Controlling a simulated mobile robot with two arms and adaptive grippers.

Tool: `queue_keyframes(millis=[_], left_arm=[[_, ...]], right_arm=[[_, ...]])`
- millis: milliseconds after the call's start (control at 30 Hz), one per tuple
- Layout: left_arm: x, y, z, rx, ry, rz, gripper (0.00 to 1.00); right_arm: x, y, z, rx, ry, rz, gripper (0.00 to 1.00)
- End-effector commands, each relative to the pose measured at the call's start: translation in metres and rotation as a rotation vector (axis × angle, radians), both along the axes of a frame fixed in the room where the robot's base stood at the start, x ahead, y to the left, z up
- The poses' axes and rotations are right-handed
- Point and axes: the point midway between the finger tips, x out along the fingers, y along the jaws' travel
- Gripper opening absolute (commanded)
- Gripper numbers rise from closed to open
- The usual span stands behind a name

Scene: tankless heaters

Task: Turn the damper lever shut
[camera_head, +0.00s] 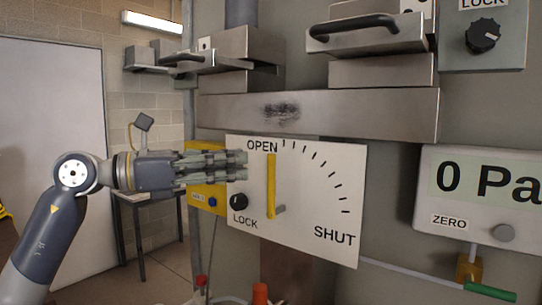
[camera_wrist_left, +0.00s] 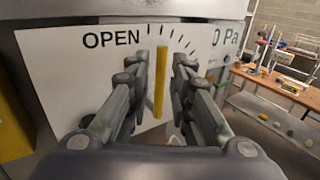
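The yellow damper lever (camera_head: 271,186) stands upright on a white dial plate (camera_head: 315,180), its top beside the word OPEN. SHUT is printed at the plate's lower right. My left gripper (camera_head: 243,165) reaches in from the left, with its fingertips over the plate's left part, just left of the lever in the head view. In the left wrist view the gripper (camera_wrist_left: 159,63) is open, and the lever (camera_wrist_left: 161,85) appears between its two fingers, with gaps on both sides. Contact is not visible. My right gripper is not in view.
A black LOCK knob (camera_head: 239,202) sits at the plate's lower left. A yellow box (camera_head: 205,178) is behind my left fingers. Metal housings with black handles (camera_head: 352,27) are above. A gauge reading 0 Pa (camera_head: 484,190) is at right. A workbench (camera_wrist_left: 278,95) shows in the wrist view.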

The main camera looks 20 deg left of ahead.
Motion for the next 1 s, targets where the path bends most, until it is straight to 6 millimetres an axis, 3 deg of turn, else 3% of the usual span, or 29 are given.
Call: queue_keyframes(millis=[133, 300, 500, 767, 867, 1000], left_arm=[[0.017, -0.026, 0.004, -0.003, 0.002, -0.006, 0.21], [0.032, -0.045, 0.003, -0.003, 0.003, -0.004, 0.21], [0.040, -0.055, 0.001, -0.003, 0.001, -0.002, 0.21], [0.040, -0.056, 0.000, -0.003, 0.002, -0.002, 0.21], [0.040, -0.056, 0.000, -0.003, 0.002, -0.002, 0.00], [0.040, -0.055, 0.000, -0.003, 0.002, -0.002, 0.00]], right_arm=[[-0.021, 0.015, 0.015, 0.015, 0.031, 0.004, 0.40], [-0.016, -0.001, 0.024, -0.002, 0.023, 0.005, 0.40], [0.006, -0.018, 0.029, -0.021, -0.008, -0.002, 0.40], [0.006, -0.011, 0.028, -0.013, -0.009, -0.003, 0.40], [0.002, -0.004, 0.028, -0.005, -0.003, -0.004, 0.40], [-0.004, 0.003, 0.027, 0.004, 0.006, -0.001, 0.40]])
